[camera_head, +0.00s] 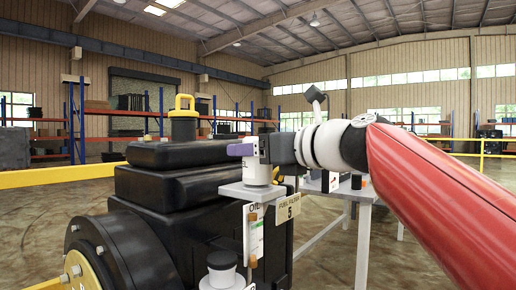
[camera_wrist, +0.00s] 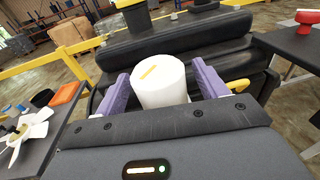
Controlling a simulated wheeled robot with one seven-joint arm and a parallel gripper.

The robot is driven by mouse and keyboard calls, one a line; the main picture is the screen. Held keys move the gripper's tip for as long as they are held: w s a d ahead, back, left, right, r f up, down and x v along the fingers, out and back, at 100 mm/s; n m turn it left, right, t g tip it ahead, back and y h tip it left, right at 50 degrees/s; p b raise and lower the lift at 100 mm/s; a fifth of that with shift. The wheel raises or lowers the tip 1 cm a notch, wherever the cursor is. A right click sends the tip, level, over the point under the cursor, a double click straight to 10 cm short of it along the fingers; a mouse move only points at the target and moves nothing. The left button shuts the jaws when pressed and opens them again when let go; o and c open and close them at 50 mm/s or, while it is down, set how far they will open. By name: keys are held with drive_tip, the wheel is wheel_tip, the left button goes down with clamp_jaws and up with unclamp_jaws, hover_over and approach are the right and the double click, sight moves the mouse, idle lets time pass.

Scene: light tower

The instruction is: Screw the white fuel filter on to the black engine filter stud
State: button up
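The white fuel filter (camera_head: 257,172) is a short upright cylinder on a grey plate at the front of the black engine (camera_head: 180,170). In the wrist view the white filter (camera_wrist: 160,82) shows its round top with a yellow bar. My gripper (camera_wrist: 161,70) has one purple finger on each side of it. In the head view my gripper (camera_head: 243,150) is level with the filter's upper part. The fingers are close to the filter's sides; I cannot tell whether they press on it. The stud is not visible and may be hidden by the filter.
A black-capped white container (camera_head: 222,268) stands below in front. A grey table (camera_head: 365,195) is behind my arm. A side table with a white fan (camera_wrist: 28,130) and orange tray (camera_wrist: 65,93) is at left.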

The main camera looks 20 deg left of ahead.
drive_tip(key=c, duration=1.1)
drive_tip(key=shift+s+r+p, duration=0.1)
drive_tip(key=shift+r+p, duration=0.1)
drive_tip(key=shift+p, duration=0.1)
drive_tip(key=shift+c, duration=0.2)
drive_tip(key=shift+m+t+h+p, duration=0.5)
drive_tip(key=shift+m+t+p, duration=0.15)
drive_tip(key=shift+t, duration=0.25)
drive_tip(key=shift+f+m, duration=0.25)
drive_tip(key=shift+t+h, duration=0.3)
drive_tip(key=shift+f+m+t+h, duration=0.1)
drive_tip(key=shift+m+t+h, duration=0.7)
drive_tip(key=shift+m+t, duration=0.1)
